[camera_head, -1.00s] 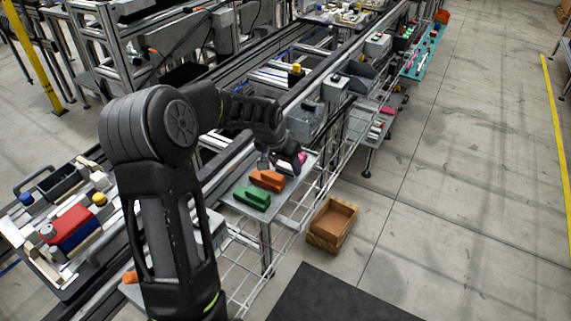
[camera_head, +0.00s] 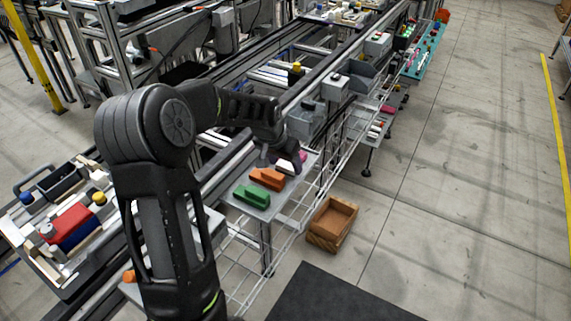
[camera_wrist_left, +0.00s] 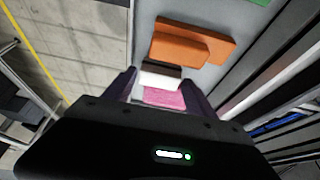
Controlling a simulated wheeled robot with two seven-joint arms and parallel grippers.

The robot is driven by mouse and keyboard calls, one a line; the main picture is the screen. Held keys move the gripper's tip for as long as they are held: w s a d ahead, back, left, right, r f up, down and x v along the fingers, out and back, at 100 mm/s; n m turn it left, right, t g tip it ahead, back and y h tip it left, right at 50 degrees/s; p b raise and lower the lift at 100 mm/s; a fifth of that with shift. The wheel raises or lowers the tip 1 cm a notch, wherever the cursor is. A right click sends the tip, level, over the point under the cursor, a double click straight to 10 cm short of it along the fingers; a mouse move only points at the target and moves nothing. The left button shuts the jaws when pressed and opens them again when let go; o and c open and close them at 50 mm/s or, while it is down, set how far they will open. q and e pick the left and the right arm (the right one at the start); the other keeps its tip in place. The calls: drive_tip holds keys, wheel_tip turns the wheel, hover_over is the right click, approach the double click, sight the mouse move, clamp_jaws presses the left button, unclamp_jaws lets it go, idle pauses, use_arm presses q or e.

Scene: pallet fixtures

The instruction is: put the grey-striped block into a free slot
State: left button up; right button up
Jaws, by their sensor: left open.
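My left gripper (camera_head: 287,162) is over the far end of a small grey table (camera_head: 237,199). In the left wrist view its fingers (camera_wrist_left: 160,88) are apart, one on each side of a white piece with a dark band (camera_wrist_left: 160,78) and a pink piece (camera_wrist_left: 163,97). The banded piece may be the grey-striped block; I cannot tell whether it and the pink piece are one block, or whether the fingers touch them. A pallet fixture (camera_head: 75,277) at the left holds a red-and-blue block (camera_head: 72,224) and pale pieces. Its free slots are unclear.
An orange block (camera_head: 267,179) and a green block (camera_head: 252,196) lie on the small table, close to my left gripper. A wooden crate (camera_head: 331,224) stands on the floor right of it. Conveyor rails run behind; the floor at right is clear.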

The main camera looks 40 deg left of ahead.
use_arm(q)
drive_tip(key=v, duration=1.1)
drive_tip(key=shift+b, duration=0.35)
drive_tip(key=shift+d, duration=0.15)
drive_tip(key=shift+c, duration=0.4)
